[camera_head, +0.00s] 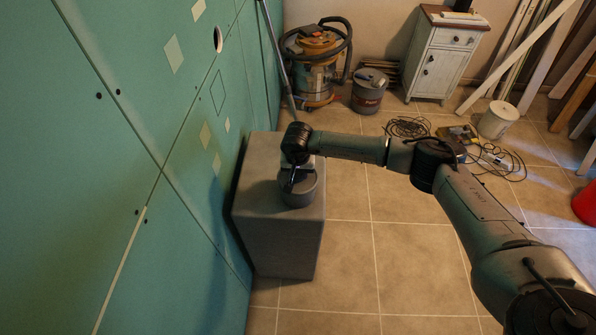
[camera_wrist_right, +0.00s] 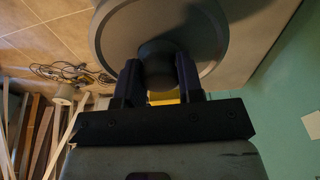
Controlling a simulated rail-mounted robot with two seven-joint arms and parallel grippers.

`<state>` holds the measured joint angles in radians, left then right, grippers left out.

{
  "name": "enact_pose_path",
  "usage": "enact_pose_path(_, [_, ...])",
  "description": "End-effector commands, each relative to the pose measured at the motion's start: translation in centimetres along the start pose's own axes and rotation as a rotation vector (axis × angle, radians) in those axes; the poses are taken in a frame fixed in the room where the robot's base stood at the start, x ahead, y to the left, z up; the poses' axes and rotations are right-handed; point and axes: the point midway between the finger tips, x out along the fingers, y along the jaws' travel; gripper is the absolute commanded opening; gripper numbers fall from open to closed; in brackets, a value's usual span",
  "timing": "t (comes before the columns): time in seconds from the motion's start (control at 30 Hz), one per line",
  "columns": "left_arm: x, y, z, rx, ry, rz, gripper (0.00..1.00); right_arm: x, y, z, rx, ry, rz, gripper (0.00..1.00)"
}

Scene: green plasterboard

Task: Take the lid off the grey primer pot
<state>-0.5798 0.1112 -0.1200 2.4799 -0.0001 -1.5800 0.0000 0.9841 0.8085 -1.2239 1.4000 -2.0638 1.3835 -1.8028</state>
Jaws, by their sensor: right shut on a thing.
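The grey primer pot (camera_head: 300,197) stands upright on a grey block beside the green wall in the head view. My right gripper (camera_head: 289,180) is over the pot's top and hides part of it. In the right wrist view the round grey lid (camera_wrist_right: 118,32) fills the top of the picture. The two dark fingers of my right gripper (camera_wrist_right: 158,72) are shut on the lid's central knob, one on each side. I cannot tell whether there is a gap between lid and pot. My left gripper is in neither view.
The grey block (camera_head: 275,237) stands close to the green plasterboard wall (camera_head: 90,170). A vacuum cleaner (camera_head: 315,65), a grey bucket (camera_head: 368,92) and a white cabinet (camera_head: 443,55) stand behind. Cables (camera_head: 408,127) lie on the tiles. The floor in front is clear.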

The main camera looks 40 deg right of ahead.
Motion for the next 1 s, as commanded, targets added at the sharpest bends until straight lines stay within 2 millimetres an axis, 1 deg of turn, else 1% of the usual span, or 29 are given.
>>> enact_pose_path(0.17, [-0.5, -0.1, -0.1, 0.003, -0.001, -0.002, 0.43, -0.7, 0.0, -0.1, 0.000, 0.000, 0.000, 0.06])
enact_pose_path(0.7, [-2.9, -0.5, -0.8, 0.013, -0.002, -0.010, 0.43, -4.7, 0.0, -0.6, 0.000, 0.001, -0.001, 0.06])
enact_pose_path(1.0, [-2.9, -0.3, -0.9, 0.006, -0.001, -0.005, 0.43, -4.9, 0.0, -0.6, 0.000, 0.000, 0.000, 0.06])
